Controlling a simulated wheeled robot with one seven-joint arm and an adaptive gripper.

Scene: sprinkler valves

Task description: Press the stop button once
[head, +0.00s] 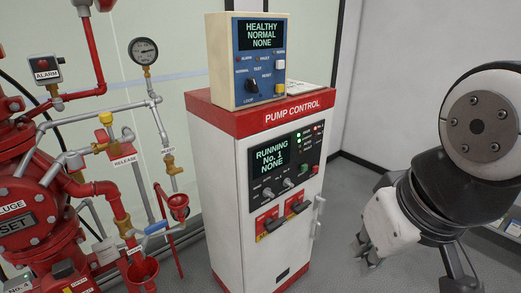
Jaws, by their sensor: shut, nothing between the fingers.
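The white pump control cabinet (228,200) stands upright in the middle of the head view, with a red top band lettered PUMP CONTROL. Its dark panel (270,177) has a green-lit display (270,160) reading RUNNING, No. 1, NONE. A green round button (308,155) sits right of the display, and a smaller dark reddish button (314,170) is below it. Their labels are too small to read, so I cannot tell for sure which is stop. My gripper (366,254) is shut and empty, right of the cabinet and apart from it, pointing down.
A blue-faced alarm box (260,60) sits on top of the cabinet, its display reading HEALTHY, NORMAL, NONE. Red valves and pipes (45,180) fill the left.

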